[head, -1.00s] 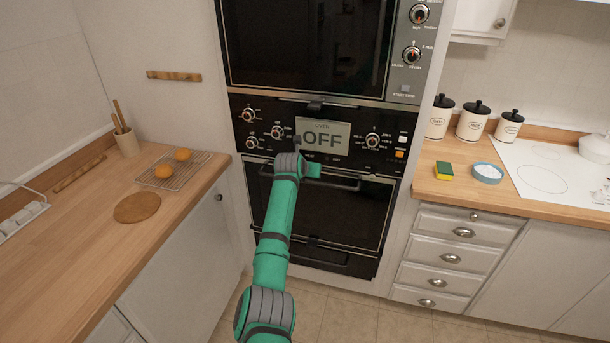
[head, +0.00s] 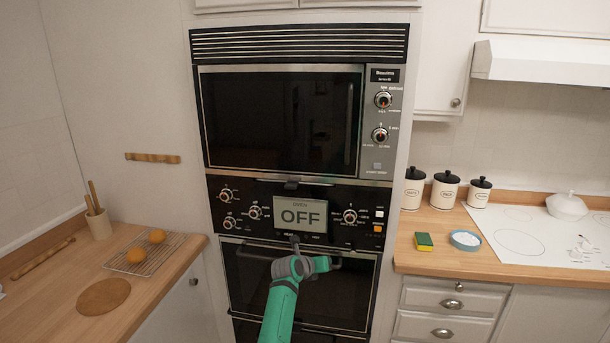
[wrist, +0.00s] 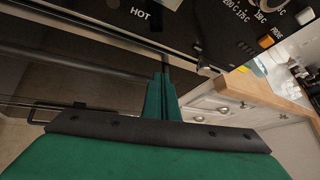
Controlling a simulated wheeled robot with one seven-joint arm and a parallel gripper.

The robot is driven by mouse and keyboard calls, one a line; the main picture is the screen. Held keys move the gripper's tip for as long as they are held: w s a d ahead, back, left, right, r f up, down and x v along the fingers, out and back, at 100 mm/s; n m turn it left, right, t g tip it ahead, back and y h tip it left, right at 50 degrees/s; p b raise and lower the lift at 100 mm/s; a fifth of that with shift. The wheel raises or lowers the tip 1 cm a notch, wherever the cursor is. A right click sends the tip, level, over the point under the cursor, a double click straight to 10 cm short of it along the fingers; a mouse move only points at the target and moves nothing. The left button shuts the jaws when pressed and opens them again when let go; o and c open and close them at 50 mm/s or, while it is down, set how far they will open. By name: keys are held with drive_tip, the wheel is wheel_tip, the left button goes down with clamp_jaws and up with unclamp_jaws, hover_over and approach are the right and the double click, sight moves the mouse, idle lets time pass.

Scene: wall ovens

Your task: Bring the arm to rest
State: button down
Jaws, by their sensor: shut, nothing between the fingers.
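My green arm reaches up from the bottom of the head view toward the wall oven (head: 345,292). My gripper (head: 295,240) is just in front of the lower oven door, below the display (head: 301,216) that reads OFF. In the wrist view the gripper's fingers (wrist: 163,80) are together with nothing between them. The oven's control panel shows at the top of the wrist view (wrist: 190,20), with the word HOT. I cannot tell whether the fingertips touch the oven.
The left counter (head: 60,265) holds a wire rack (head: 170,252) with two round orange-brown items. The right counter (head: 440,256) holds canisters (head: 445,190), a sponge (head: 424,241) and a bowl (head: 465,240). The oven door handle (head: 250,252) sticks out close to my gripper.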

drive_tip(key=s+d+f+n+h, duration=0.3)
drive_tip(key=s+d+f+h, duration=0.2)
drive_tip(key=s+d+f, duration=0.55)
drive_tip(key=s+d+f+n+t, duration=0.1)
drive_tip(key=s+n+t, duration=0.35)
drive_tip(key=s, duration=0.85)
drive_tip(key=s+d+f+n+t, duration=0.1)
drive_tip(key=s+f+n+t, duration=0.1)
drive_tip(key=s+n, duration=0.85)
drive_tip(key=s+a+r+n+y, duration=0.2)
drive_tip(key=s+a+n, duration=0.4)
drive_tip(key=s, duration=0.7)
drive_tip(key=s+a+r+n+g+y, duration=0.1)
drive_tip(key=s+a+n+y, duration=0.4)
drive_tip(key=s, duration=0.9)
drive_tip(key=s+a+r+n+y, duration=0.2)
drive_tip(key=s+a+n+y, duration=0.2)
drive_tip(key=s, duration=1)
drive_tip(key=a+n, duration=0.3)
drive_tip(key=n, duration=0.1)
drive_tip(key=shift+s+a+r, duration=0.2)
drive_tip(key=shift+a+r, duration=0.15)
drive_tip(key=shift+a, duration=0.05)
drive_tip(key=shift+g, duration=0.25)
